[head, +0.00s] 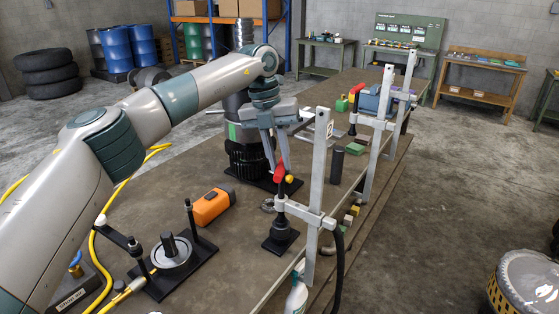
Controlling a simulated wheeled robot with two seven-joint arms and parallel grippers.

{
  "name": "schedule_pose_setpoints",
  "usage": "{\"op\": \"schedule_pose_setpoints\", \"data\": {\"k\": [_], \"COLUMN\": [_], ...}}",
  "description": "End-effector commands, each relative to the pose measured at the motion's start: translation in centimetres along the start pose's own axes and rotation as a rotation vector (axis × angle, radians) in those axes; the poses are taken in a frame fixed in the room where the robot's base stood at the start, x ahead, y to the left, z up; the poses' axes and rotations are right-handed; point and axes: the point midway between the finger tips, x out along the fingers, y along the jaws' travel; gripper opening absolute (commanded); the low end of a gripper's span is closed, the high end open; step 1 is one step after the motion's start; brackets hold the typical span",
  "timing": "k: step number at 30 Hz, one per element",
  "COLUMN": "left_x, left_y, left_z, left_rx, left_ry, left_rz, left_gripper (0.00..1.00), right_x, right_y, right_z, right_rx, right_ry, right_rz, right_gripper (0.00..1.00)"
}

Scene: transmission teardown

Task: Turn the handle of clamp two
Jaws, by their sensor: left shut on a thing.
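Several bar clamps with upright grey bars stand along the right edge of the workbench. The nearest clamp (319,165) has a red handle (280,173) on its screw, above a black round foot on the bench. My left gripper (279,163) reaches down from above and is shut on this red handle. Its fingers hide part of the handle. A middle clamp (379,125) and a far clamp (408,85) stand farther along the edge. My right gripper is not in view.
A dark ribbed transmission part (246,157) stands just behind my left gripper. An orange box (212,206) and a black fixture plate (160,285) lie on the workbench (225,265) nearer me. A black cylinder (337,164) stands past the nearest clamp. A yellow hose runs along the left.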

Motion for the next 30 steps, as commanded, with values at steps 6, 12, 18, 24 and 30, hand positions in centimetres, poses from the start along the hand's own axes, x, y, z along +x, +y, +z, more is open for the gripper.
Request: {"op": "schedule_pose_setpoints", "data": {"k": [6, 12, 18, 24, 30], "left_x": [-0.5, -0.7, -0.7, -0.7, -0.6], "left_y": [-0.1, -0.2, -0.2, -0.2, -0.1], "left_z": [0.2, 0.3, 0.5, 0.6, 0.7], "left_rx": [0.2, 0.387, 0.571, 0.732, 0.843], "left_ry": [0.035, 0.071, 0.107, 0.139, 0.159], "left_rz": [-0.001, -0.001, 0.001, 0.001, 0.002], "left_gripper": [0.0, 0.0, 0.0, 0.0, 0.0], "right_x": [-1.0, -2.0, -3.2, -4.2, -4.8], "right_y": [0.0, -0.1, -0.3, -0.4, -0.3], "right_z": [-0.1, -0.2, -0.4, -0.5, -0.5], "right_rx": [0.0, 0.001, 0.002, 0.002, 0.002], "right_ry": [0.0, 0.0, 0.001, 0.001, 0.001], "right_rz": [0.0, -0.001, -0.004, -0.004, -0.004], "right_gripper": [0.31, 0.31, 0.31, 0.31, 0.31]}}
